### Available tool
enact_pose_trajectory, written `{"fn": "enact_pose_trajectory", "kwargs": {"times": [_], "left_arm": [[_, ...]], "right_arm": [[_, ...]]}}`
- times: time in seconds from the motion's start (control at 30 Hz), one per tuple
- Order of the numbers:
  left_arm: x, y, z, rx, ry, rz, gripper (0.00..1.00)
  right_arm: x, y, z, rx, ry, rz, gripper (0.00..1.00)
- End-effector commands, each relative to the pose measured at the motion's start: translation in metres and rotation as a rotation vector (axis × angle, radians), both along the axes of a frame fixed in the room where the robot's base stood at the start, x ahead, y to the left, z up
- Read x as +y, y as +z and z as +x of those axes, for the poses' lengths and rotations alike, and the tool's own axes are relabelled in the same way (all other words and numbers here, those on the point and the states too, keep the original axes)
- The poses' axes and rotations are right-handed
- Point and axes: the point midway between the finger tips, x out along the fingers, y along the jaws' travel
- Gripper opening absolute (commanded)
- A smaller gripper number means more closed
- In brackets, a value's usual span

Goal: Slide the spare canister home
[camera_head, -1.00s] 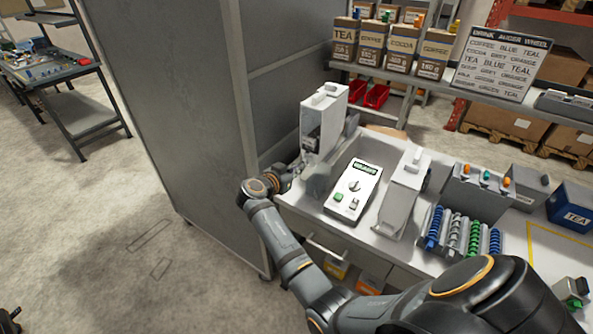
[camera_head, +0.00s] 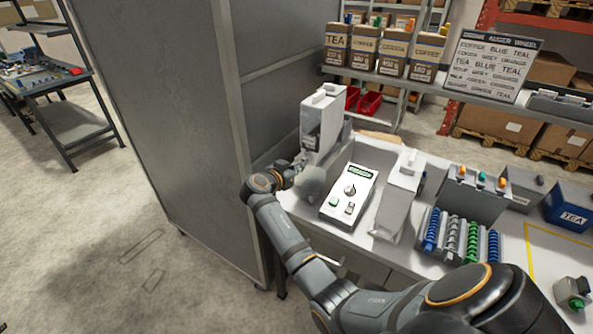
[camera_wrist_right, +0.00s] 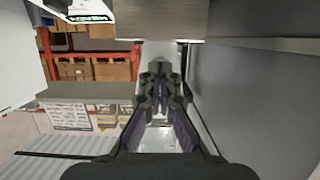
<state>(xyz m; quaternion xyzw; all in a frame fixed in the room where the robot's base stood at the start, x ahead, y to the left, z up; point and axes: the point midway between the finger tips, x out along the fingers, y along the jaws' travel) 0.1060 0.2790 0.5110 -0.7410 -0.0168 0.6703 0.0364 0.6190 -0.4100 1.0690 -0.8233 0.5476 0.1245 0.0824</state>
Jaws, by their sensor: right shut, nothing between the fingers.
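Two tall white canister-like units stand on the white bench in the head view. One (camera_head: 320,120) is at the bench's left end; the other (camera_head: 401,190) is right of the control box. I cannot tell which is the spare canister. My right gripper (camera_head: 303,161) is at the lower left side of the left-end unit, shut and empty. Whether it touches the unit is unclear. The right wrist view shows its dark fingers (camera_wrist_right: 159,70) close together, with a pale surface beyond them. My left gripper is not in view.
A control box (camera_head: 348,192) with a dial and green button lies between the units. Coloured coils (camera_head: 450,237) and a blue TEA box (camera_head: 570,206) are farther right. A tall grey panel (camera_head: 165,110) closely borders the bench's left. A sign (camera_head: 494,65) stands on the back shelf.

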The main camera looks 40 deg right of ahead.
Motion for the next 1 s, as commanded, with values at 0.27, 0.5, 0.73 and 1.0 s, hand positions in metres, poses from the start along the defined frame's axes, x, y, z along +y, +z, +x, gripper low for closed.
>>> {"fn": "enact_pose_trajectory", "kwargs": {"times": [0.27,0.5,0.73,1.0], "left_arm": [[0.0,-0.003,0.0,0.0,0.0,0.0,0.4],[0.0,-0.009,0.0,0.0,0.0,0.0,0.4],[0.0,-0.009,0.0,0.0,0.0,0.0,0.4],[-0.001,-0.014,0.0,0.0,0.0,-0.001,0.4]], "right_arm": [[-0.003,0.0,0.002,-0.001,0.0,0.0,0.0],[-0.005,0.0,0.002,-0.001,0.0,-0.001,0.0],[-0.003,0.0,0.002,0.0,0.001,0.0,0.0],[0.03,-0.002,-0.012,-0.001,0.002,0.004,0.0]]}}
